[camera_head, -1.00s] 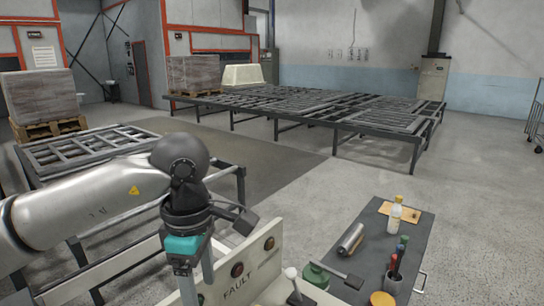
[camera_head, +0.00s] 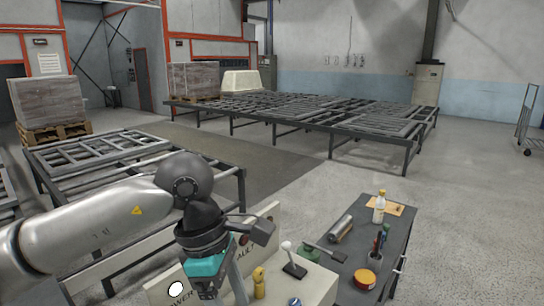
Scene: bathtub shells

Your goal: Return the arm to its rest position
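My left arm comes in from the left, and its gripper (camera_head: 212,288) points down over the left part of the pale control panel (camera_head: 262,214). The fingers are partly hidden by the wrist and cut close to the lower edge, so their opening does not show. The panel carries the words "POWER" and "FAULT", partly covered by my gripper. A white round button (camera_head: 176,289), a yellow knob (camera_head: 259,283) and a white-knobbed lever (camera_head: 291,262) are on the console. My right arm and gripper are outside the picture.
A dark bench (camera_head: 340,264) at the right holds a bottle (camera_head: 379,207), a metal cylinder (camera_head: 341,229), a pen holder and a round tin (camera_head: 364,279). Long slatted racks (camera_head: 300,108) stand behind. A wheeled cart (camera_head: 526,118) is far right. The floor between is clear.

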